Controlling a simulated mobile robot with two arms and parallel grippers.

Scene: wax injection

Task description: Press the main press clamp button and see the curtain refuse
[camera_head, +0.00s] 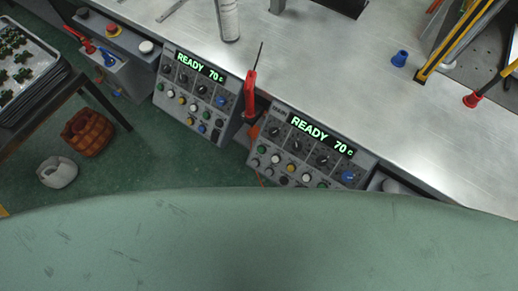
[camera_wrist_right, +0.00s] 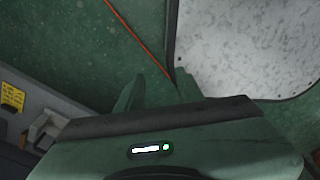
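Two grey control panels stand along the front edge of the steel bench in the head view. The left panel (camera_head: 194,96) and the right panel (camera_head: 310,148) each show "READY 70 c" in green, above black knobs and several coloured buttons. Which button is the main press clamp button I cannot tell. A yellow and black bar (camera_head: 459,42) rises at the right; whether it belongs to the curtain is unclear. My right gripper (camera_wrist_right: 158,88) shows in the right wrist view, fingers apart and empty, over green floor. My left gripper is not in view.
A red-handled tool (camera_head: 250,95) stands between the panels. A grey box with a red button (camera_head: 113,30) is at upper left. The bench top (camera_head: 330,60) is mostly clear. A brown basket (camera_head: 88,132) and a pale container (camera_head: 57,172) sit on the floor.

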